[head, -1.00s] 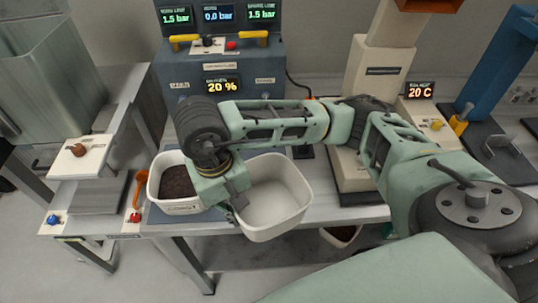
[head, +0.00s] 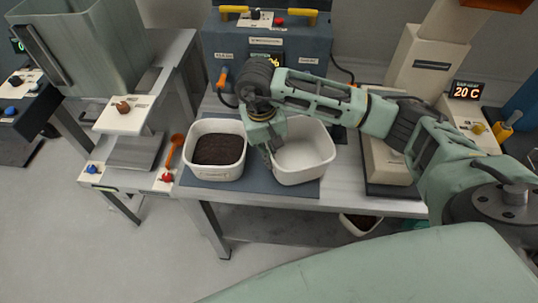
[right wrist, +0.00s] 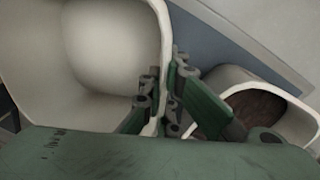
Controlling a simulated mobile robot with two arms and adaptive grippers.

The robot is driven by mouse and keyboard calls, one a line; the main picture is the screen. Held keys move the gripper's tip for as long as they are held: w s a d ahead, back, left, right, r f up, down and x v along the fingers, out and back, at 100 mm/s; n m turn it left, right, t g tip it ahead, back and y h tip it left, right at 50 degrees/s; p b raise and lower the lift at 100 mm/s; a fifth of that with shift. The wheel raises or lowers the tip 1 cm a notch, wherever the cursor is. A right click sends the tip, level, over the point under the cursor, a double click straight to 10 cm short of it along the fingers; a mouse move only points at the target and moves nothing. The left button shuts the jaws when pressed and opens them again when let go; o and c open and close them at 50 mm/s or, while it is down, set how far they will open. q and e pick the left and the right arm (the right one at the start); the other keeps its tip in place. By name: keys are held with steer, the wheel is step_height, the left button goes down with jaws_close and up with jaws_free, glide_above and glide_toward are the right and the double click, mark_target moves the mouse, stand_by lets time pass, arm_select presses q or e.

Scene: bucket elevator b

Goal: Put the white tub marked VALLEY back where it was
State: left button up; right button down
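An empty white tub (head: 308,158) is over the dark mat's right part, at the bench's front. My right gripper (head: 270,150) is at its left wall. In the right wrist view the fingers (right wrist: 162,98) straddle the wall of this tub (right wrist: 28,50), one inside and one outside, and look closed on it. Whether its base rests on the mat is unclear. A second white tub (head: 197,171), holding dark granular material, stands to its left; it also shows in the right wrist view (right wrist: 240,76). No VALLEY lettering is readable. My left gripper is out of view.
The dark mat (head: 250,188) lies under the tubs. A blue-grey control box (head: 300,45) stands behind, a pale machine (head: 415,60) to the right. An orange scoop (head: 171,155) is left of the filled tub. Another tub (head: 352,226) sits below the bench.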

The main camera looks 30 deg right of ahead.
step_height(320, 180, down, 2)
steer(key=shift+s+f+p, duration=0.1)
steer(key=shift+f+p, duration=0.05)
steer(key=shift+p, duration=0.25)
steer(key=shift+f, duration=0.3)
steer(key=shift+f, duration=0.2)
steer(key=c, duration=2)
jaws_free()
steer(key=shift+r, duration=0.1)
